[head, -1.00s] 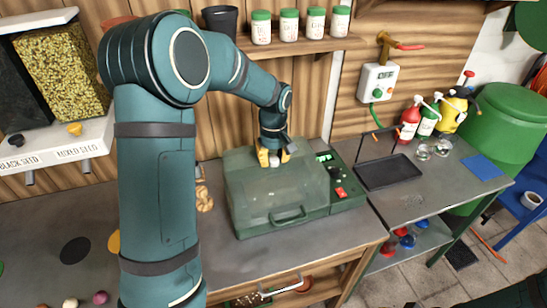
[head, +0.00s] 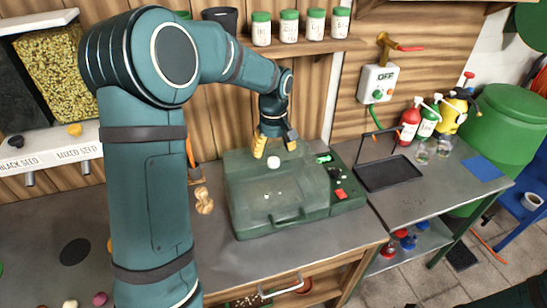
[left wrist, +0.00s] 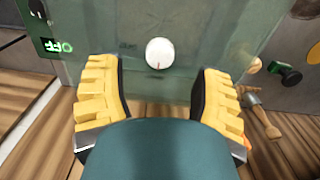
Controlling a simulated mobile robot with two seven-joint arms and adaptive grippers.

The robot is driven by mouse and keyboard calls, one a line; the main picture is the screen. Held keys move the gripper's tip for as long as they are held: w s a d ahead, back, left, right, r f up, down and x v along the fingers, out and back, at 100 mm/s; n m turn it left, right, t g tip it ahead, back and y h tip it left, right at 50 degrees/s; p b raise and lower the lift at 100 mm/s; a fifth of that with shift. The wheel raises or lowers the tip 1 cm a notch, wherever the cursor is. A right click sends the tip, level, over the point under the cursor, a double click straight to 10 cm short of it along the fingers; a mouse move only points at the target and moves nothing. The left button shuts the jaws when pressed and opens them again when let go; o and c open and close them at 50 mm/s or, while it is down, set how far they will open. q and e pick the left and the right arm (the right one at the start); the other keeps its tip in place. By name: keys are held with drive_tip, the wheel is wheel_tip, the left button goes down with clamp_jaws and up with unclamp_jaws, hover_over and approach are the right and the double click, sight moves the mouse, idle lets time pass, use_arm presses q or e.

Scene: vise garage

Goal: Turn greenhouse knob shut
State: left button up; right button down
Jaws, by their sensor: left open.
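The greenhouse (head: 247,200) is a green box with a lid and front handle on the workbench. Its small white round knob (head: 273,162) sits near the back edge. In the left wrist view the knob (left wrist: 159,53) shows a short red mark at its lower edge. A small green display (left wrist: 57,45) at the left of that view reads OFF, turned about. My left gripper (head: 275,150), with yellow fingers, is open and empty just above and behind the knob. In the wrist view the knob lies between and slightly beyond the fingertips, touching neither. My right gripper is not seen.
A control panel with a red switch (head: 341,194) is on the greenhouse's right. A black tray (head: 388,173) stands farther right. A shelf with several jars (head: 289,27) hangs above behind my arm.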

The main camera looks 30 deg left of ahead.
sight(274, 160)
use_arm(q)
wheel_tip(274, 160, up, 8)
drive_tip(key=shift+f, duration=0.1)
idle(0.7)
